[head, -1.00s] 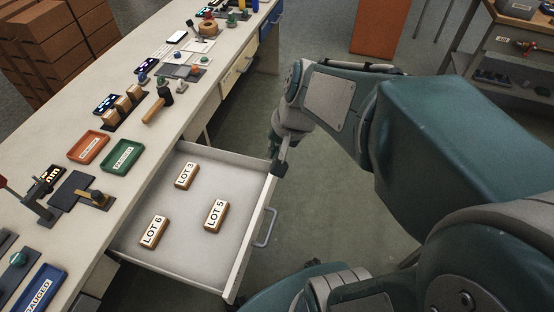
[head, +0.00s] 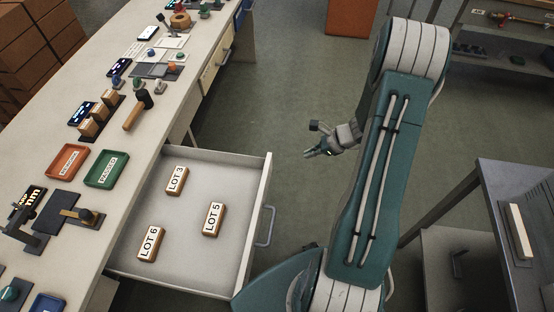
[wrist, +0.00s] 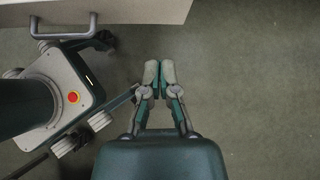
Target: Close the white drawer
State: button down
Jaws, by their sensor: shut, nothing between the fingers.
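The white drawer (head: 258,190) stands pulled out from the bench at the lower left of the head view. Three labelled blocks lie in it: LOT 3 (head: 176,181), LOT 5 (head: 213,219) and LOT 6 (head: 150,244). Its grey handle (head: 266,226) is on the outer front, and it also shows at the top left of the wrist view (wrist: 62,36). My gripper (head: 308,154) is shut and empty, in the air to the right of the drawer front and apart from it. In the wrist view the fingertips of my gripper (wrist: 160,66) are together above bare floor.
The long bench top (head: 150,130) carries a red tray (head: 68,162), a green tray (head: 106,169), a mallet (head: 138,110) and small parts. A dark table (head: 510,210) stands at the right. The floor between bench and table is mostly clear.

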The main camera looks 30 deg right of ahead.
jog(key=f+m, duration=0.1)
jog(key=f, duration=0.1)
send_near(270, 165)
jog(key=x, duration=0.6)
jog(key=shift+s+f, duration=0.1)
jog(key=shift+f, duration=0.3)
jog(key=shift+a, duration=0.25)
jog(key=shift+w, duration=0.3)
